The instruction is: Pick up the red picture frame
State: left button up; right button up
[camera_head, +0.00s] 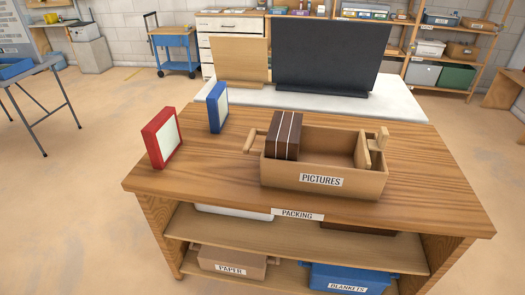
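The red picture frame (161,137) stands upright, tilted slightly, near the left edge of the wooden packing table (215,172). Its pale front faces right. A blue picture frame (217,107) stands behind it and to the right, apart from it. A wooden box labelled PICTURES (322,181) sits on the right half of the table. A dark brown striped item (285,136) stands inside the box at its left end. Neither of my grippers shows in the head view.
A white surface (240,95) behind the table carries a black panel (330,57) and a tan panel (240,58). Below the tabletop are a PAPER box (232,262) and a blue BLANKETS bin (350,278). The tabletop's front left is clear. Floor is open on the left.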

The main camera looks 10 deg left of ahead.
aim_at(162, 137)
jog(key=i+j+z, duration=0.1)
jog(key=j+z, duration=0.3)
jog(key=j, duration=0.7)
jog(key=j+z, duration=0.35)
jog(key=j, duration=0.75)
